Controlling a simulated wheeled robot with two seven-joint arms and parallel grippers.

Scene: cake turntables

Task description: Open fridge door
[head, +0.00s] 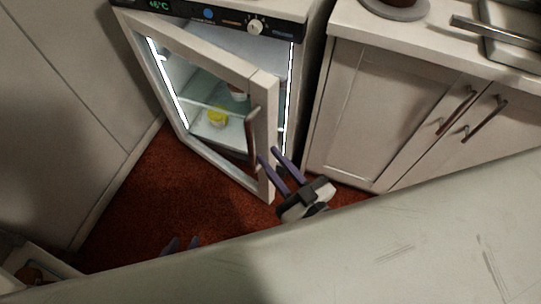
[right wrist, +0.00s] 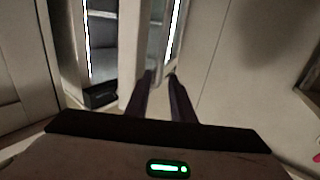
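The fridge (head: 290,12) stands at the upper middle of the head view. Its white-framed glass door (head: 262,95) is partly open, swung out from the left side, with the lit interior showing. The door's bar handle (head: 252,138) is on its free edge. My right gripper (head: 267,153) is at that free edge, just below and right of the handle. Its purple fingers are apart, also in the right wrist view (right wrist: 158,80); I cannot tell whether they touch the door. My left gripper (head: 180,243) shows only its purple fingertips, apart and empty, low over the red floor.
A yellow item (head: 217,118) sits inside the fridge. A white cabinet (head: 375,115) with bar handles stands right of the fridge. A pale surface (head: 400,245) crosses the foreground. Red floor (head: 140,205) is clear left of the door.

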